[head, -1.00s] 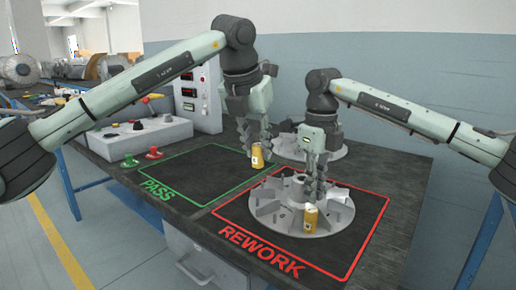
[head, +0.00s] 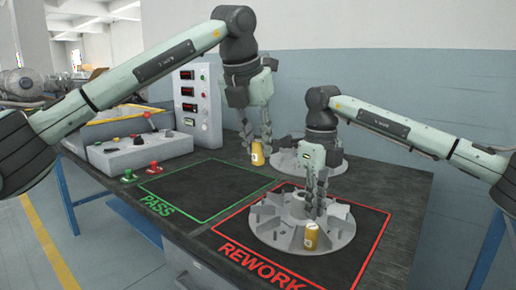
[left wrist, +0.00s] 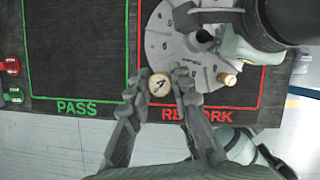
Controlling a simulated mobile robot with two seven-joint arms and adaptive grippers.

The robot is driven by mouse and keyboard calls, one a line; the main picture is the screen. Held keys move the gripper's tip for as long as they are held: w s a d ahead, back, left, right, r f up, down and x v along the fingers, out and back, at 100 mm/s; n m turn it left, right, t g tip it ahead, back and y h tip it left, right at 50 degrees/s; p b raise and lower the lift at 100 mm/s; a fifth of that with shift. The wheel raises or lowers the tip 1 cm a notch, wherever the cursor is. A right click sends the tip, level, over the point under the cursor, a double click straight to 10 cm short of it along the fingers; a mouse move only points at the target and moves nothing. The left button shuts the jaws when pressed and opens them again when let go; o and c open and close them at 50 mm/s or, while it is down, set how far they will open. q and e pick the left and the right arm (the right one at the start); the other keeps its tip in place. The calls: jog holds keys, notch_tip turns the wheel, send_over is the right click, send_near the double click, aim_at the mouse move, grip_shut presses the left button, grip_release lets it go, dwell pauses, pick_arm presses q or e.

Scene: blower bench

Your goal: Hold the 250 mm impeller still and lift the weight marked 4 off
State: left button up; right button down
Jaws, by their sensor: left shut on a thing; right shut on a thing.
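The brass weight marked 4 (head: 257,154) is between the fingertips of my left gripper (head: 257,140), which is shut on it. It appears held in the air, clear of the impeller. In the left wrist view the 4 on its top (left wrist: 158,86) faces the camera, between both fingertips (left wrist: 160,88). A grey bladed impeller (head: 273,235) lies flat in the red REWORK outline; I cannot read its size. My right gripper (head: 316,206) is shut on its raised middle part, partly hiding it. A second brass weight (head: 311,237) stands on this impeller near its front rim.
Another grey impeller (head: 286,164) lies behind, near the wall. The green PASS outline (head: 195,192) is empty. A control box (head: 140,150) with a lever, and red and green knobs (head: 153,168), are at the left. A panel with displays (head: 198,105) stands behind.

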jog(key=shift+s+a+f, duration=0.1)
jog(key=shift+s+f, duration=0.1)
jog(key=shift+f, duration=0.1)
jog(key=c, duration=1.6)
grip_release()
jog(key=shift+c, duration=0.2)
jog(key=shift+o, duration=0.4)
jog(key=shift+w+r, duration=0.1)
jog(key=shift+r, duration=0.1)
